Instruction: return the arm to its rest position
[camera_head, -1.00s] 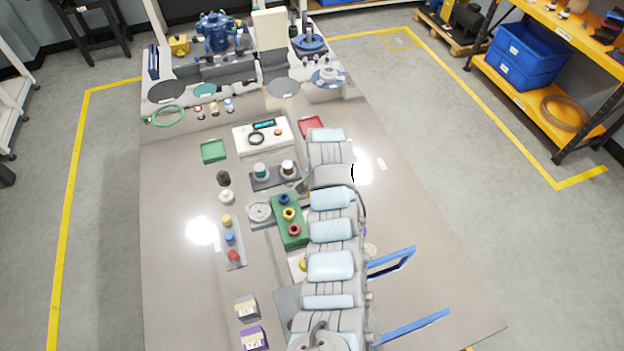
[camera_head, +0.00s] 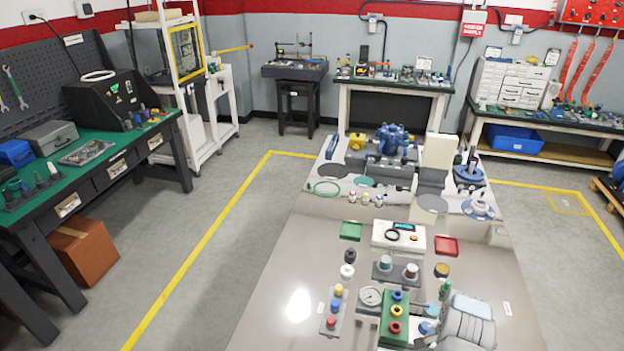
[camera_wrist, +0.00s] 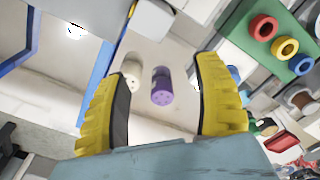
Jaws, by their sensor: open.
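My gripper (camera_wrist: 166,72) shows in the wrist view with its two yellow fingers spread wide and nothing held between them. Beyond the fingertips, a purple cylinder (camera_wrist: 161,88) and a cream-white cylinder (camera_wrist: 131,74) stand on the table, apart from the fingers. In the head view, part of my arm (camera_head: 467,320) shows at the lower right over the steel table (camera_head: 270,285). The gripper itself is out of sight there.
A green block (camera_head: 395,318) with coloured rings is close to my arm's left; it also shows in the wrist view (camera_wrist: 255,45). A gauge (camera_head: 370,297), a white meter (camera_head: 398,237), and red (camera_head: 446,246) and green trays (camera_head: 351,231) lie beyond. The table's left front is clear.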

